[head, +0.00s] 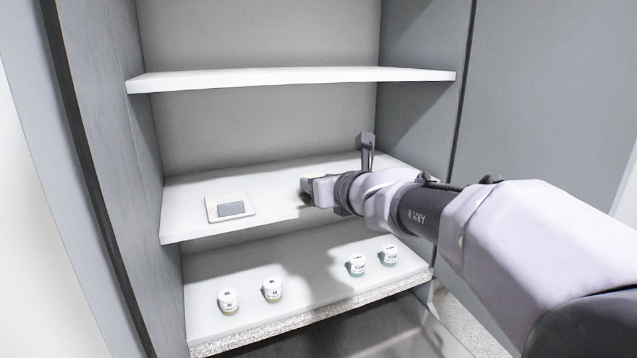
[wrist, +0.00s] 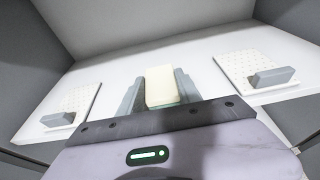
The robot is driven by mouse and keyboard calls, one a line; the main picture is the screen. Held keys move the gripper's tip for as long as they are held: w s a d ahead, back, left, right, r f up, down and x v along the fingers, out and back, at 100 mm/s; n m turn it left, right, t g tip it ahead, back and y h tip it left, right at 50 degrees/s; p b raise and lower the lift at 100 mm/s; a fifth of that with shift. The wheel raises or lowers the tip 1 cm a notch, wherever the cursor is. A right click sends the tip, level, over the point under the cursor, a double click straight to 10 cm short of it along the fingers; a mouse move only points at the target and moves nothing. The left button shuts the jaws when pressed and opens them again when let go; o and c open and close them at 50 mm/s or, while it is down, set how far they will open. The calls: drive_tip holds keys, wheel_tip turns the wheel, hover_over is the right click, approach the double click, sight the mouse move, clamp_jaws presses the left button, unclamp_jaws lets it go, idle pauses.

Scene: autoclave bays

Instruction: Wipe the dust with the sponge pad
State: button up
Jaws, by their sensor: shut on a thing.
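My gripper (head: 310,190) reaches in from the right over the middle shelf in the head view. In the wrist view its two grey fingers (wrist: 159,84) are shut on a cream, block-shaped sponge pad (wrist: 160,88). The sponge is hard to make out in the head view. A pale speckled plate (head: 243,214) with a grey block (head: 231,209) lies at the left of the middle shelf. The wrist view shows two such plates, one at left (wrist: 82,98) and one at right (wrist: 237,68). I cannot tell whether their specks are dust.
The middle shelf (head: 275,188) is bare between the plate and my gripper. The upper shelf (head: 290,78) is empty. Several small white-capped jars, including one at left (head: 228,300), stand on the lower shelf. Grey side walls bound the bay.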

drive_tip(key=shift+f+b, duration=0.45)
drive_tip(key=o, duration=1.3)
drive_tip(key=shift+r+p, duration=0.4)
drive_tip(key=shift+r, duration=0.05)
drive_tip(key=shift+c, duration=0.6)
drive_tip(key=c, duration=1.2)
drive_tip(key=shift+c, duration=0.5)
drive_tip(key=shift+r, duration=0.15)
